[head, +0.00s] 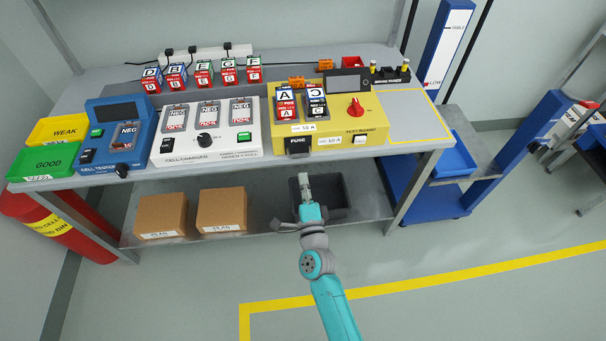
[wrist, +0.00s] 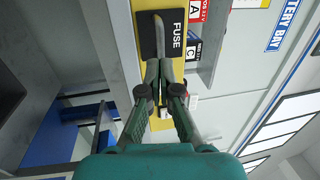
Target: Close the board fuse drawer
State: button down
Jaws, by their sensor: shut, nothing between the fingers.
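The yellow test board (head: 372,126) stands on the bench, with the black fuse drawer (head: 298,147) low on the left of its front. The drawer appears to stick out past the board's front face; how far is hard to tell. In the wrist view its black front marked FUSE (wrist: 176,38) lies just beyond my fingertips, with a grey curved strip on it. My gripper (head: 305,178) is shut and empty, below and in front of the drawer in the head view. Its fingers also show in the wrist view (wrist: 159,66). I cannot tell whether they touch the drawer.
A white cell charger (head: 206,143) and a blue cell tester (head: 117,136) stand left of the board. Cells A (head: 285,103) and C (head: 316,103) sit in the board. A dark grey bin (head: 334,194) and cardboard boxes (head: 221,209) are on the lower shelf.

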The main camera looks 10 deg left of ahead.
jog(key=v, duration=0.9)
jog(key=shift+w, duration=0.1)
jog(key=s+d+f+n+g+h, duration=0.1)
jog(key=s+d+n+g+h, duration=0.15)
jog(key=s+d+n, duration=1.1)
jog(key=s+d+r+h, duration=0.1)
jog(key=s+d+r, duration=0.2)
jog(key=s, duration=0.5)
jog(key=s+d+r+g+h, duration=0.1)
jog(key=s+d+r, duration=0.2)
jog(key=s, duration=0.5)
jog(key=s+d+r+n+g+h, duration=0.1)
jog(key=s+d+r, duration=0.2)
jog(key=s, duration=0.5)
jog(key=shift+s+d+r, duration=0.15)
jog(key=shift+s+d, duration=0.05)
jog(key=shift+d, duration=0.05)
